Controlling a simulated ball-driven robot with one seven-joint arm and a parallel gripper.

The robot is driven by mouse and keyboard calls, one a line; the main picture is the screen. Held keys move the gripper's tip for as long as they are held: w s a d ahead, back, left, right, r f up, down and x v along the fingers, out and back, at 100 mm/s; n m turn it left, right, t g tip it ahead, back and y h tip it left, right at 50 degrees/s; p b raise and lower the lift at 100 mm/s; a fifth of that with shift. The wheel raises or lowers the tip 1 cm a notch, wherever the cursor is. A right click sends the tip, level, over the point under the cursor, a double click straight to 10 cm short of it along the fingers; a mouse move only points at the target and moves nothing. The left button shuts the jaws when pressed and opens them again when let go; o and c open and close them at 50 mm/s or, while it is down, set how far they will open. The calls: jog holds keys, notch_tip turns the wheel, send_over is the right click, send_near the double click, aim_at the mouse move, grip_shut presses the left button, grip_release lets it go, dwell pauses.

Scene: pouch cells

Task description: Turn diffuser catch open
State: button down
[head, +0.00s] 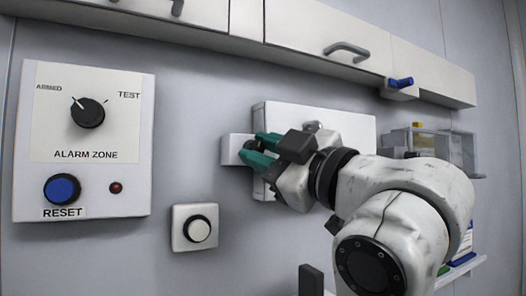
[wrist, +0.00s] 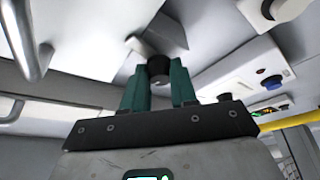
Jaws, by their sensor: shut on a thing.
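The diffuser looks to be the white rectangular panel (head: 345,122) on the wall, partly hidden behind my arm. A small white block (head: 230,150) sits at its left edge and carries a dark round knob, which I take for the catch. The knob (wrist: 159,67) shows between the teal fingertips in the wrist view. My gripper (head: 255,150) is shut on this knob, with one finger on either side. The fingers hide most of the knob in the head view, so its turn angle cannot be told.
An alarm panel (head: 140,190) with a black dial (head: 88,112) and blue reset button (head: 62,189) is on the left. A round wall switch (head: 197,229) sits below the gripper. Cabinets (head: 320,30) with handles overhang above. A clear box (head: 430,146) is at right.

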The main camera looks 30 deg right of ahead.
jog(key=shift+a+f+m+h+p, duration=0.15)
jog(key=shift+m+h, duration=1.8)
jog(key=shift+m, duration=2.25)
jog(key=shift+a+r+m+h+p, duration=0.15)
jog(key=shift+m+h, duration=1.75)
jog(key=shift+m, duration=2.3)
jog(key=shift+a+f+m+h+p, duration=0.15)
jog(key=shift+m+h, duration=1.8)
jog(key=shift+m, duration=2.25)
jog(key=shift+w, duration=0.1)
jog(key=shift+a, duration=0.1)
jog(key=c, duration=0.9)
grip_release()
jog(key=shift+a, duration=0.1)
